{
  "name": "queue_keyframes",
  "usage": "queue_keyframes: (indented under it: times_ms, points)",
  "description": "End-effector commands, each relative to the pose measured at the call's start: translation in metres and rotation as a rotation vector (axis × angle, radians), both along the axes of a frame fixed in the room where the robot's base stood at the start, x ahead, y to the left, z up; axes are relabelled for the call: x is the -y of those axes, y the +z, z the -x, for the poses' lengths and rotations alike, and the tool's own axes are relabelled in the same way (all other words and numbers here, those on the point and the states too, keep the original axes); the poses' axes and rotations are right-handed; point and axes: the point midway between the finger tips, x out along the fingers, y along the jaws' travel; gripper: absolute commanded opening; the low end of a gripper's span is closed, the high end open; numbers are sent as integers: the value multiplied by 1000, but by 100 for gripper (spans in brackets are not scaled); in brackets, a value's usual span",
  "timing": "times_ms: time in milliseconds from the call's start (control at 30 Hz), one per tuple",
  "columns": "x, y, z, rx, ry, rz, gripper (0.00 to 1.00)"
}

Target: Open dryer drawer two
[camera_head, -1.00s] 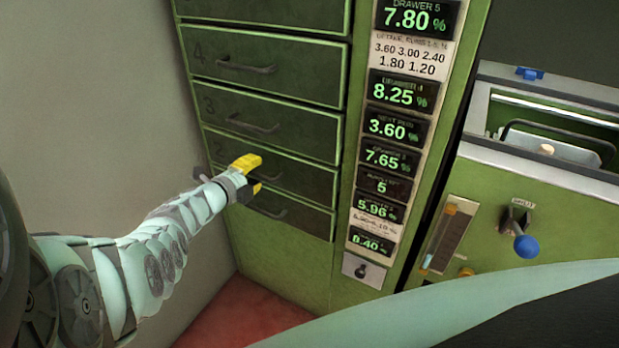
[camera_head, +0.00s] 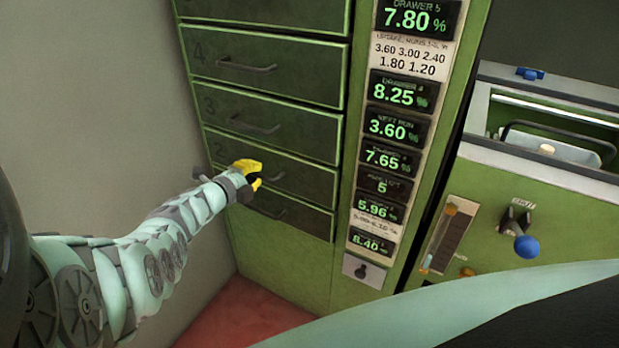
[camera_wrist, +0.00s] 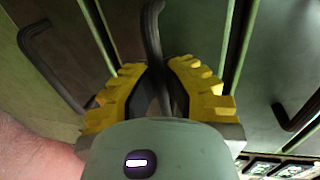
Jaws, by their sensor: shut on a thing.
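The dryer's drawer two (camera_head: 305,180) is a dark green front marked 2, second from the bottom of the stack, and it looks flush with the drawers around it. My gripper (camera_head: 254,172) with yellow fingers is at the left part of this drawer front. In the wrist view my gripper (camera_wrist: 158,92) is shut on a dark bar handle (camera_wrist: 152,40), which runs between its two fingers. My fingers hide most of this handle in the head view.
Drawer three (camera_head: 270,122) is above and drawer one (camera_head: 290,214) below, each with a bar handle. A panel of green readouts (camera_head: 388,128) stands to the right. A machine with a blue-knobbed lever (camera_head: 526,246) is further right. A grey wall (camera_head: 95,100) is at the left.

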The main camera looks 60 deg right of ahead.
Motion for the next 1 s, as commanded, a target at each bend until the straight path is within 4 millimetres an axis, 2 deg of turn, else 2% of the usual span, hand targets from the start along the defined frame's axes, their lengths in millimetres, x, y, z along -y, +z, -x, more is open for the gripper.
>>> queue_keyframes:
  times_ms: [133, 233, 500, 600, 733, 1000]
  points:
    - [-1, 0, 0, 0, 0, -1, 0]
    - [-11, 2, 0, -3, 4, -3, 0]
    - [-64, 2, 4, -1, 5, -5, 0]
    - [-77, 1, 6, -2, 2, -4, 0]
    - [-84, 0, 7, 2, -1, -2, 0]
    - [-83, 0, 7, 2, -1, -1, 0]
